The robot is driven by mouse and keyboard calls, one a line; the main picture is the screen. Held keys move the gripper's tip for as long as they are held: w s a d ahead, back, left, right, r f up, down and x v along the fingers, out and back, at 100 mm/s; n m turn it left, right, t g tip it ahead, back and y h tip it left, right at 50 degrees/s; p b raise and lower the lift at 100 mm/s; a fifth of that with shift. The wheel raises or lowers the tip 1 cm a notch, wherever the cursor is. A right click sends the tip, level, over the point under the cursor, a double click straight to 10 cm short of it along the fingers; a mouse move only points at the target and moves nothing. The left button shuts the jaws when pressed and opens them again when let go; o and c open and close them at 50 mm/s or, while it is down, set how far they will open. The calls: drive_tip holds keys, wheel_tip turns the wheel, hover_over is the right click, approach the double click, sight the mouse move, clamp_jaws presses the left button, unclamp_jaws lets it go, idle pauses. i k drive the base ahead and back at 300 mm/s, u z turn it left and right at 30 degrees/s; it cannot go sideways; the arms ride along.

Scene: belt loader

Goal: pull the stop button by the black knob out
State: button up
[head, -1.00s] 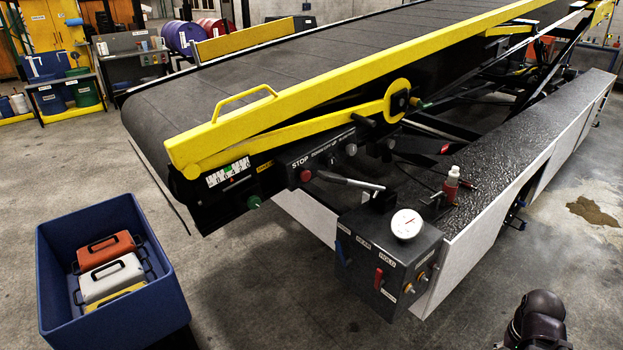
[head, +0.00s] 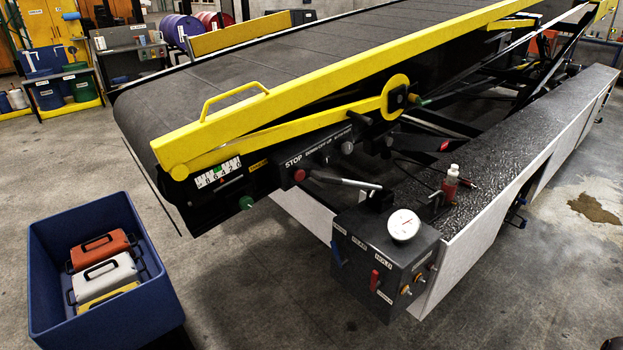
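A red stop button (head: 299,175) sits on the dark panel under the front end of the yellow rail, just below the white STOP lettering. A black knob (head: 360,117) sticks out from the yellow lever, above and to the right of the button. A pale grey round knob (head: 347,147) is on the panel between them. How far the button stands out is too small to tell. My gripper is not in view; only a sliver of a dark part, likely my arm, shows at the bottom right corner.
A grey lever (head: 345,181) juts out right of the button. Below stands a dark control box (head: 385,275) with a gauge (head: 403,225) and red and blue handles. A blue crate (head: 165,285) with cases is at lower left. The floor between is clear.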

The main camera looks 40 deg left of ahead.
sight(299, 175)
drive_tip(key=i, duration=1.55)
drive_tip(key=z, duration=0.15)
drive_tip(key=k, duration=0.15)
drive_tip(key=u, duration=2.6)
